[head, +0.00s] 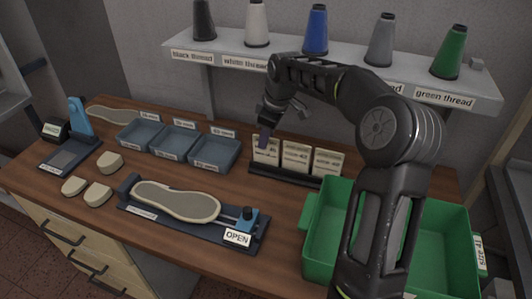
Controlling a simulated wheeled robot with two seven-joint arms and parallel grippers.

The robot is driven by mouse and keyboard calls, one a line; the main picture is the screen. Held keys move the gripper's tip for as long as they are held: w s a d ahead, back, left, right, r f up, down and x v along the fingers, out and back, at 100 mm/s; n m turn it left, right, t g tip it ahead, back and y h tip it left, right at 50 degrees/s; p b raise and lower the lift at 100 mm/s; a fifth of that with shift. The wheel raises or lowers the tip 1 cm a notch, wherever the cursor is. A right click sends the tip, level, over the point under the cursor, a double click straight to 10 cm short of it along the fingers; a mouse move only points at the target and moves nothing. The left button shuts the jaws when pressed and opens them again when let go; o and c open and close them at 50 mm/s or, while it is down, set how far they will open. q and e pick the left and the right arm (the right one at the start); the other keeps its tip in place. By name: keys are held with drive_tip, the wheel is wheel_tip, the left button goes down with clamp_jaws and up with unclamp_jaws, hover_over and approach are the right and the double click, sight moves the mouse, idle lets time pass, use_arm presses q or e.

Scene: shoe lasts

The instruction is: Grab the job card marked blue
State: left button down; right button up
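Three cream job cards stand in a dark rack (295,178) on the bench: a left card (266,156), a middle card (296,157) and a right card (327,162). Their print is too small to read fully. A dark bluish strip shows at the top of the left card; I cannot tell whether it is a colour mark or a fingertip. My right gripper (266,127) points down right at the top of the left card. Whether its fingers are apart or closed on the card is unclear. My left gripper is not in view.
A green crate (312,232) stands at the right, partly behind my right arm. A shelf (225,53) with several thread spools runs above the rack. Blue trays (172,157) and a clamp holding a sole (175,201) lie left of the rack.

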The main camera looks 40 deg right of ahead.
clamp_jaws()
idle(0.4)
idle(1.1)
